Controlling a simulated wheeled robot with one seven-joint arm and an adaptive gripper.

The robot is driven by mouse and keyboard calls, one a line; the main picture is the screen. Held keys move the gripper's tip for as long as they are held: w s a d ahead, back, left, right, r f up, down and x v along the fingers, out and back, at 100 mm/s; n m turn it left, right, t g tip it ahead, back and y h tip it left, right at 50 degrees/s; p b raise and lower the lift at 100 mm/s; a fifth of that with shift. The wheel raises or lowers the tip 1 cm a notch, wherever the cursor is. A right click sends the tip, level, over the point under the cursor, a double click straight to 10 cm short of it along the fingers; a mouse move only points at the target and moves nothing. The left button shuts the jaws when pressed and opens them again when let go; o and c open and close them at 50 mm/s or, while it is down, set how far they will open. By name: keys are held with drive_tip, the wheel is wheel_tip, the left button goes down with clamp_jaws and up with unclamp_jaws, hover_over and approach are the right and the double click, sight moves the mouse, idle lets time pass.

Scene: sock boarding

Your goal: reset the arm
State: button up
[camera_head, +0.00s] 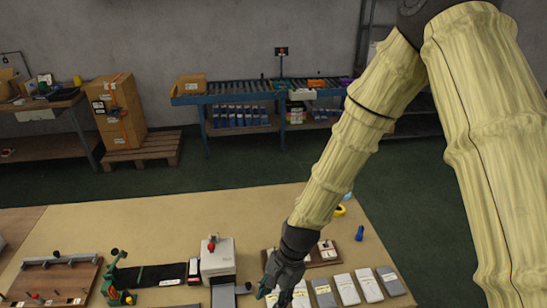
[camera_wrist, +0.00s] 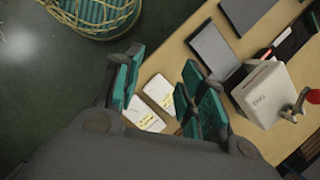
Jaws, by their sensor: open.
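My gripper (camera_head: 275,288) hangs from my sleeved arm over the front of the tan workbench (camera_head: 160,220), pointing down. In the wrist view its two teal fingers stand apart (camera_wrist: 160,82), open, with nothing held between them. Beyond the fingers lie white packs (camera_wrist: 158,90) with yellow labels on the bench, apart from the fingers as far as I can see. In the head view a row of white and grey packs (camera_head: 346,289) runs right of the gripper; the gripper hides its left end.
A pale box with a red knob (camera_head: 217,262) stands left of the gripper. A green stand (camera_head: 112,278) and a wooden board (camera_head: 50,280) sit further left. A blue item (camera_head: 360,233) is at the right. A corded teal basket (camera_wrist: 95,15) shows in the wrist view.

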drive_tip(key=s+d+f+n+h+b, duration=0.1)
drive_tip(key=s+d+f+n+b, duration=0.2)
drive_tip(key=s+d+f, duration=0.3)
drive_tip(key=s+d+f+n+t+h+b, duration=0.1)
drive_tip(key=s+d+f+n+b, duration=0.2)
drive_tip(key=s+d+f, duration=0.4)
drive_tip(key=s+d+f+n+t+h+b, duration=0.1)
drive_tip(key=s+d+f+n+b, duration=0.2)
drive_tip(key=f, duration=1.4)
drive_tip(key=s+d+b, duration=0.1)
drive_tip(key=s+d, duration=0.3)
drive_tip(key=d, duration=0.3)
drive_tip(key=shift+s+f+n+b, duration=0.25)
drive_tip(key=shift+f+n+b, duration=0.05)
drive_tip(key=shift+f, duration=0.05)
